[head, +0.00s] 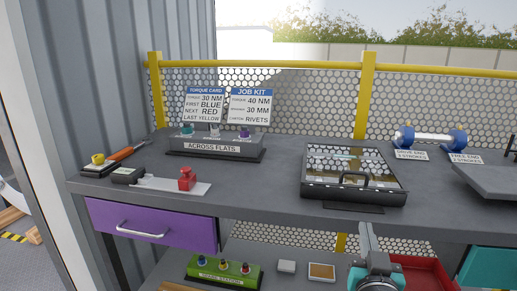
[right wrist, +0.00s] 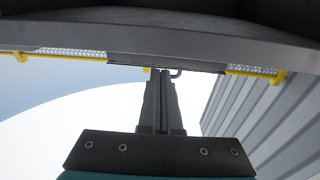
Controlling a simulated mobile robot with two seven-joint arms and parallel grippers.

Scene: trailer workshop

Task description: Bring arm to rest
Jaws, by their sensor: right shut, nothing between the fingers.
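My right gripper (head: 367,234) shows at the bottom of the head view, below and in front of the workbench's front edge, under the black case. Its arm comes up from the bottom edge of the picture. In the right wrist view the gripper's two fingers (right wrist: 160,75) lie together, shut with nothing between them. They point towards the underside of the bench. My left gripper is not in either view.
The grey workbench (head: 265,190) carries a black case (head: 345,195), a socket rack (head: 215,147), a red-knobbed fixture (head: 187,180) and a blue-ended roller (head: 430,137). Below are a purple drawer (head: 150,228), a green station block (head: 222,268) and a red tray (head: 425,275).

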